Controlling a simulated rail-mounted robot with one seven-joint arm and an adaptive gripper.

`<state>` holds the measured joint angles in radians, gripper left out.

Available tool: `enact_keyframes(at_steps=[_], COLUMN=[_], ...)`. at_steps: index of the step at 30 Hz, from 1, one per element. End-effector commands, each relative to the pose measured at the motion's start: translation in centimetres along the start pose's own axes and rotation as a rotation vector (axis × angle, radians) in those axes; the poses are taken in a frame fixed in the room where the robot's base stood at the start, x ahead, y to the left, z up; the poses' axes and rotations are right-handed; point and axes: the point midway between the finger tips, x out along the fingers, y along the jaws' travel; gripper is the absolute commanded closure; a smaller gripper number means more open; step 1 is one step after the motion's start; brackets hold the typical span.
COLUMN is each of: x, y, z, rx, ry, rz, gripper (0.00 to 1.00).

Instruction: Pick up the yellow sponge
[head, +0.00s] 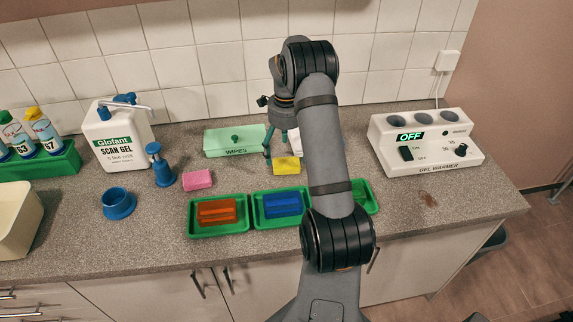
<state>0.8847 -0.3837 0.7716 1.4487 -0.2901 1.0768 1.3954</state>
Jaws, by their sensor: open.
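The yellow sponge (287,166) lies on the grey speckled counter, behind the blue block's tray and to the left of my arm. My gripper (275,158) is pointed down over the counter at the sponge, with its fingers apart. One finger shows at the sponge's left side. The other finger is partly hidden behind the sponge or my arm, so I cannot tell whether either finger touches it.
A pink sponge (197,180) lies to the left. Green trays (219,231) line the front, partly behind my arm. A gel warmer (425,143) stands right; a gel bottle (116,140) stands left.

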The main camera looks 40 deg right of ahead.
Motion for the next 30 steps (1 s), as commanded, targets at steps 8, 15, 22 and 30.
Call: enact_keyframes(at_steps=[8, 15, 22, 30], x=[3.7, 4.4, 4.4, 4.3], y=[0.6, 0.5, 0.5, 0.6], z=[-0.2, -0.1, -0.1, -0.1], rx=[-0.001, -0.002, -0.002, -0.002], ry=[0.000, 0.000, 0.000, 0.000], rz=[0.004, 0.000, 0.001, 0.001], gripper=[0.14, 0.14, 0.23, 0.39])
